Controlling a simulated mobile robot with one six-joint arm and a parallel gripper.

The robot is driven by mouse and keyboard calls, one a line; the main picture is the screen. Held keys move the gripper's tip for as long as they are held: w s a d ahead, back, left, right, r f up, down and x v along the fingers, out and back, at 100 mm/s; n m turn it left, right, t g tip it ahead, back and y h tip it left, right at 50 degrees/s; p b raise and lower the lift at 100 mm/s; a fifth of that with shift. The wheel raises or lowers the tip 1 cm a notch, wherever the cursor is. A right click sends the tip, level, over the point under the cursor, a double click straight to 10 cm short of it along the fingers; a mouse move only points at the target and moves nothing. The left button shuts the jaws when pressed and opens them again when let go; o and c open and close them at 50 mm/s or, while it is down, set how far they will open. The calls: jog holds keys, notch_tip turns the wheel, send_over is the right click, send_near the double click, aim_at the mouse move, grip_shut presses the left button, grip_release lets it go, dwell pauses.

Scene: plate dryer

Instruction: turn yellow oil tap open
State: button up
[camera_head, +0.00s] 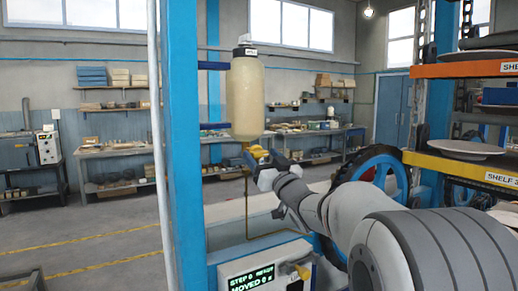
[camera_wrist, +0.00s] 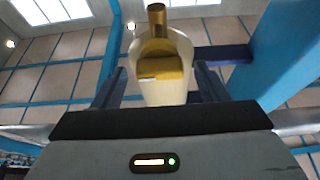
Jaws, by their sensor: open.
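The yellow oil tap (camera_head: 256,151) sits under a cream oil bottle (camera_head: 245,98) mounted on the blue post. In the wrist view the brass-yellow tap (camera_wrist: 160,62) is in the middle, below the cream bottle (camera_wrist: 178,92). My gripper (camera_head: 262,164) is close to the tap in the head view. In the wrist view my gripper (camera_wrist: 158,80) is open, with one dark finger on each side of the tap. I cannot tell whether either finger touches it. The tap's far side is hidden.
A blue post (camera_head: 184,150) stands left of the bottle, with blue brackets holding it. A thin brass pipe (camera_head: 246,205) runs below the tap. A display box (camera_head: 262,272) is low down. Orange shelves with plates (camera_head: 466,147) and a blue wheel (camera_head: 370,180) are to the right.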

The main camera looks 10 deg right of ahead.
jog(key=shift+x, duration=1.05)
jog(key=c, duration=1)
